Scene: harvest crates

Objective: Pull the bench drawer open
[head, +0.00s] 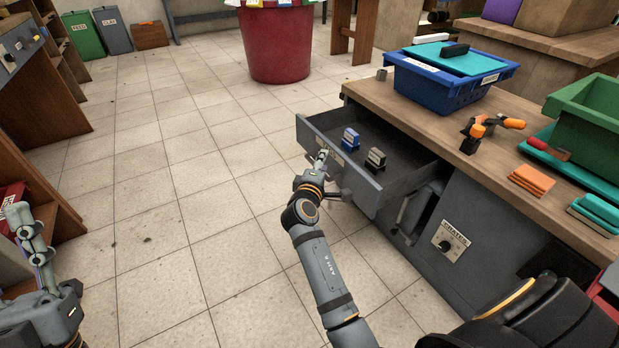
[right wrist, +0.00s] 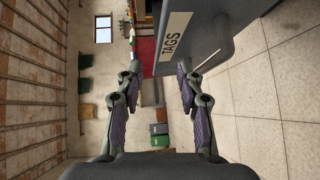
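The grey bench drawer (head: 361,186) stands pulled well out from the workbench (head: 432,118). Inside it are a blue item (head: 350,139) and a grey-and-black item (head: 376,160). In the right wrist view, its front carries a TAGS label (right wrist: 177,37), and part of a bar handle (right wrist: 212,60) shows by the right-hand fingertip. My right gripper (head: 322,157) is at the drawer front. Its fingers (right wrist: 158,78) are spread, with no held object visible between them; whether one touches the handle is unclear. My left gripper (head: 30,228) is at the lower left, away from the drawer; its opening is unclear.
The bench top holds a blue crate (head: 447,91), a green crate (head: 585,129), an orange-handled tool (head: 476,137) and orange and teal stacks. A red bin (head: 277,45) stands behind. Tiled floor left of the drawer is clear.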

